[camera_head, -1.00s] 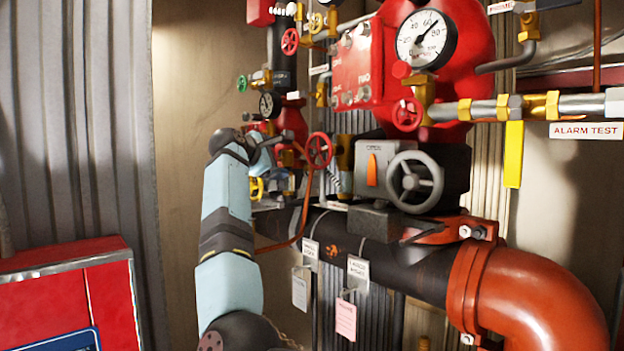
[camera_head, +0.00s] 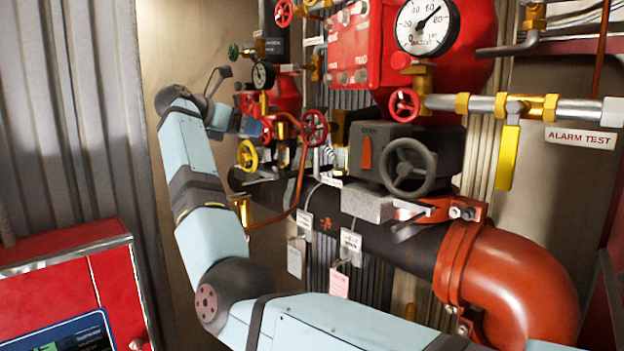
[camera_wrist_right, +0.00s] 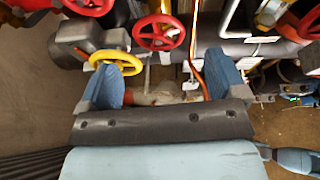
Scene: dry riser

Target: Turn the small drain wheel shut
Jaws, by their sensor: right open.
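Two small handwheels are near my right gripper: a red wheel (camera_head: 315,128) and a yellow wheel (camera_head: 247,155). No readable label shows which is the drain wheel. In the right wrist view the red wheel (camera_wrist_right: 158,32) is beyond the gap between the fingers, and the yellow wheel (camera_wrist_right: 117,62) is close to the left finger, partly behind it. My right gripper (camera_wrist_right: 168,76) is open, with nothing between its blue fingers. In the head view my right gripper (camera_head: 262,128) is small and partly hidden by its own wrist. My left gripper is not in view.
A grey handwheel (camera_head: 407,167) sits on a valve box with an orange pointer. A black pipe (camera_head: 390,238) runs below into an orange elbow (camera_head: 515,285). A thin copper tube (camera_head: 299,185) passes near the wheels. A red cabinet (camera_head: 60,270) stands at left.

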